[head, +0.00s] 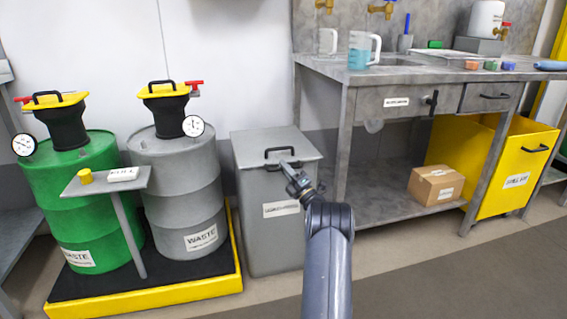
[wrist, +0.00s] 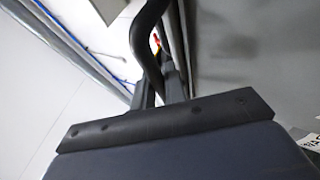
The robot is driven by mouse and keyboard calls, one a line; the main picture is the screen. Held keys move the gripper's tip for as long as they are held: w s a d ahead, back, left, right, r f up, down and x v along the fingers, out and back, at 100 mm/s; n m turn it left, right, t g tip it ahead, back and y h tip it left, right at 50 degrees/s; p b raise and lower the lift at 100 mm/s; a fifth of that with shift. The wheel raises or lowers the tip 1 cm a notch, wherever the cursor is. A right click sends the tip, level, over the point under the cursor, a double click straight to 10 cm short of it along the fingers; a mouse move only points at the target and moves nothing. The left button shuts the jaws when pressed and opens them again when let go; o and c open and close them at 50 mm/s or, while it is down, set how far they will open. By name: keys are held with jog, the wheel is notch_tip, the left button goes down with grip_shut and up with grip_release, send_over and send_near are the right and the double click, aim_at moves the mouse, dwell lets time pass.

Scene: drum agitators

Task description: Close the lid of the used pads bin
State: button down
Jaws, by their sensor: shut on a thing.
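The grey bin (head: 268,235) stands on the floor in the middle of the head view, with a partly readable white label on its front. Its grey lid (head: 250,148) lies about level across the top; I cannot tell whether a small gap remains under it. A black bar handle (head: 279,151) is on the lid. My gripper (head: 286,166) is at the front of the lid by this handle. In the wrist view the dark curved handle (wrist: 147,42) runs to between my fingers (wrist: 160,88), and they are shut on it. My fingertips are partly hidden.
Left of the bin, a grey drum (head: 178,175) and a green drum (head: 75,205) stand on a yellow-edged pallet (head: 150,301). Right is a grey workbench (head: 420,75) with a cardboard box (head: 436,185) below and a yellow bin (head: 515,165). The floor in front is clear.

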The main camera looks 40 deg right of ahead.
jog(key=shift+f, duration=0.4)
jog(key=shift+f, duration=0.15)
jog(key=c, duration=1.5)
grip_release()
jog(key=shift+o, duration=0.2)
jog(key=shift+s, duration=0.2)
jog(key=a+p+v, duration=0.1)
jog(key=p+v, duration=0.2)
jog(key=v, duration=0.7)
jog(key=shift+d+f, duration=0.2)
jog(key=shift+d, duration=0.3)
